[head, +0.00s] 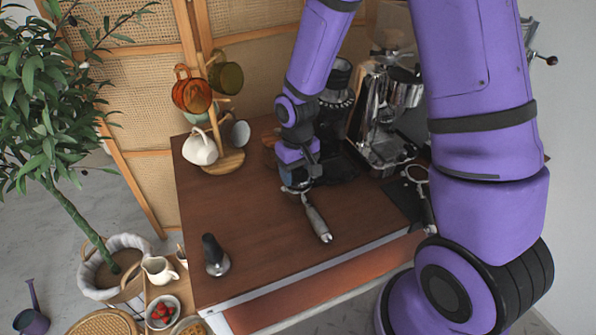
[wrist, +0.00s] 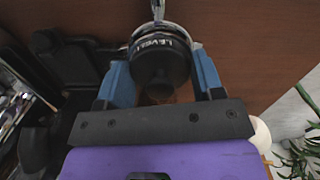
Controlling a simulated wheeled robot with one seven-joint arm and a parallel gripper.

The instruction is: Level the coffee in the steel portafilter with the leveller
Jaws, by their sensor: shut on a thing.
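My gripper (head: 297,176) points down over the steel portafilter (head: 318,222), near the middle of the wooden cart top. In the wrist view its blue fingers (wrist: 162,66) are shut on the sides of the leveller (wrist: 163,60), a round black piece with lettering on its edge. The portafilter's shiny rim (wrist: 153,28) curves around the leveller's far side, and the handle leads away from it. The leveller is over the basket; I cannot tell whether it rests in it or hovers just above. The coffee is hidden under it.
A tamper (head: 214,256) stands at the front left of the cart. A mug tree (head: 224,160) with mugs is at the back left. A grinder and an espresso machine (head: 375,120) stand behind. A second portafilter (head: 424,190) is at the right.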

